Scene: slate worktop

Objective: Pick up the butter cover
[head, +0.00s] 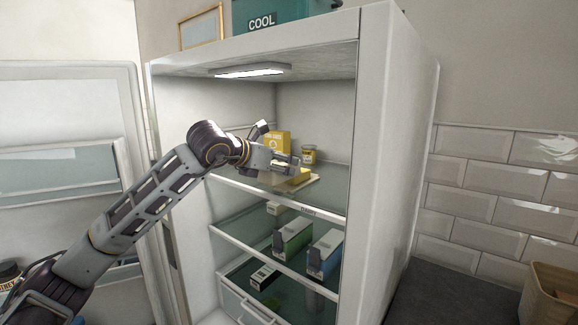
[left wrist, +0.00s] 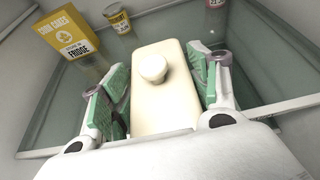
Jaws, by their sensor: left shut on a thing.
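The butter cover (left wrist: 165,98) is a long cream block with rounded edges and a round knob on top. In the left wrist view it sits between the green-padded fingers of my left gripper (left wrist: 160,100), which is shut on its sides. In the head view the left gripper (head: 286,162) reaches into the open fridge above the upper glass shelf, and it hides most of the cover. A yellow block (head: 300,176) on a pale flat dish (head: 308,184) shows just below the fingers. My right gripper is not in view.
A yellow box (head: 278,140) and a small jar (head: 308,153) stand behind the gripper on the same shelf. Lower shelves hold a green carton (head: 292,235) and a blue one (head: 325,255). The fridge's side wall (head: 385,150) bounds the right; the open door (head: 70,110) is at left.

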